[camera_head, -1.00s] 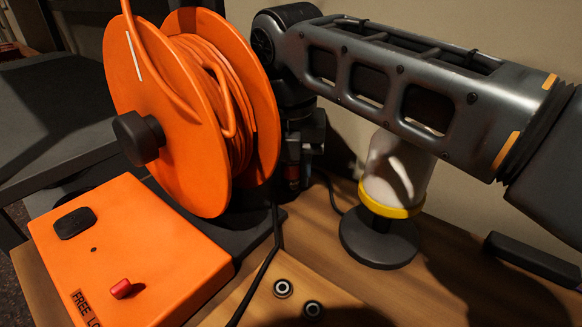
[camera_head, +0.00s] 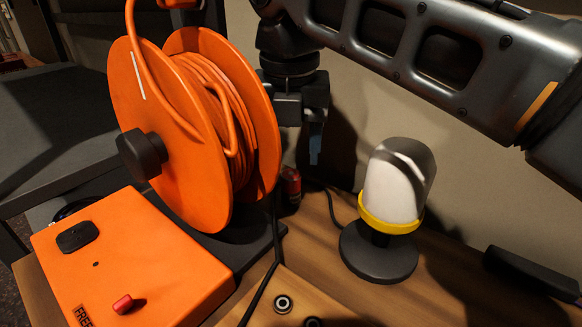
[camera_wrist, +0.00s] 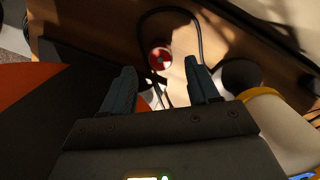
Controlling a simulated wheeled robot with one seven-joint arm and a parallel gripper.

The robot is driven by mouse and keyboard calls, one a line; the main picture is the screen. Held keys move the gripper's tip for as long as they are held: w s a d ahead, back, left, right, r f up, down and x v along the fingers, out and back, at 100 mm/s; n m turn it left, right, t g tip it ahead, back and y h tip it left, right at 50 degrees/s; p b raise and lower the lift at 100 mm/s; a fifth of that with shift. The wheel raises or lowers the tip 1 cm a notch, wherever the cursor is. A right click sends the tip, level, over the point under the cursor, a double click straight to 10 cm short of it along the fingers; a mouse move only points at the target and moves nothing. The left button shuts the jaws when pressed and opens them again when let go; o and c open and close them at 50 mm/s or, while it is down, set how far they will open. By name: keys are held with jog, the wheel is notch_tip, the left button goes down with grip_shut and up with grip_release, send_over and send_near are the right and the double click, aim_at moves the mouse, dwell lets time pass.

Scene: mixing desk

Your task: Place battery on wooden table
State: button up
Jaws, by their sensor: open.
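The battery (camera_head: 290,186) is a small red and dark cylinder standing upright on the wooden table (camera_head: 318,228), just right of the orange cable reel. In the wrist view its round red and white end (camera_wrist: 160,58) shows beyond the fingertips, near the gap between them. My gripper (camera_head: 314,158) is above the battery and a little to its right, with its fingers pointing down. In the wrist view the two fingers (camera_wrist: 160,75) are apart and nothing is between them.
The orange cable reel (camera_head: 170,120) stands close on the left, with an orange box (camera_head: 130,260) in front. A lamp with a yellow ring (camera_head: 392,200) stands on the right. Black cables run across the table near the battery. A dark object (camera_head: 535,272) lies at far right.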

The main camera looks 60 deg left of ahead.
aim_at(291, 178)
jog(key=shift+s+d+r, duration=0.1)
jog(key=shift+d+r, duration=0.05)
jog(key=shift+r, duration=0.95)
jog(key=shift+s+d+r, duration=0.1)
jog(key=shift+r, duration=1)
